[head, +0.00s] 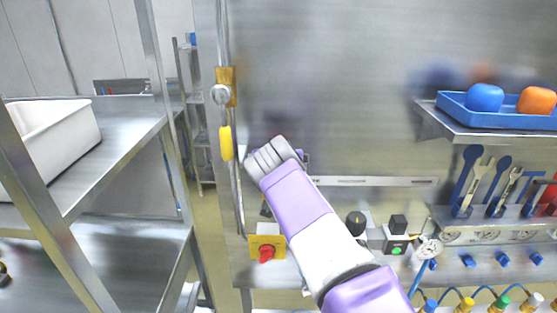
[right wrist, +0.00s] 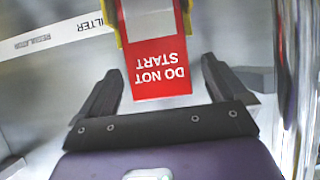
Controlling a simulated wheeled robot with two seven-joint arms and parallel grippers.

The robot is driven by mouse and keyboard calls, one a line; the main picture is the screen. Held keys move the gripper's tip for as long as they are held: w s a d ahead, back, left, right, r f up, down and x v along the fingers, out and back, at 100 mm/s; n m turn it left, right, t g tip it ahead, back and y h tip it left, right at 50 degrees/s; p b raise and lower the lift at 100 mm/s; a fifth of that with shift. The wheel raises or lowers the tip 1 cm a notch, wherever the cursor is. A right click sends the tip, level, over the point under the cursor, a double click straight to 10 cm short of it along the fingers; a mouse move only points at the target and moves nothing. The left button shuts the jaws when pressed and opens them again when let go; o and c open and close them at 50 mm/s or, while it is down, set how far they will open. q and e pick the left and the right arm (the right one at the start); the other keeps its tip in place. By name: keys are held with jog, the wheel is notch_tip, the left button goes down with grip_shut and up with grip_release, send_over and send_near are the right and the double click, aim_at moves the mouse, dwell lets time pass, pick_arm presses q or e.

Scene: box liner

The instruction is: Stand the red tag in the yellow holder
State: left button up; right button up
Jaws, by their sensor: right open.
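The red tag (right wrist: 160,72) reads "DO NOT START" upside down in the right wrist view, with a white panel at its top. Yellow edges of the yellow holder (right wrist: 119,32) flank the tag's upper part at the top of that view. The tag looks upright between those edges; its far end is cut off by the frame. My right gripper (right wrist: 162,66) is open, one finger on each side of the tag, with visible gaps. In the head view the right gripper (head: 272,153) is at the steel panel and hides the tag and holder. My left gripper is out of view.
A yellow handle (head: 226,142) hangs at the panel's left edge. A yellow box with a red knob (head: 266,253) sits below the gripper. A blue tray (head: 455,104) and hanging tools are at right. A shelf with a white bin (head: 60,135) stands left.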

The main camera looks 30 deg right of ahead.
jog(key=b+v, duration=0.1)
jog(key=v, duration=0.6)
jog(key=shift+s, duration=0.25)
jog(key=shift+a+r, duration=0.1)
jog(key=shift+a, duration=0.05)
dwell(0.3)
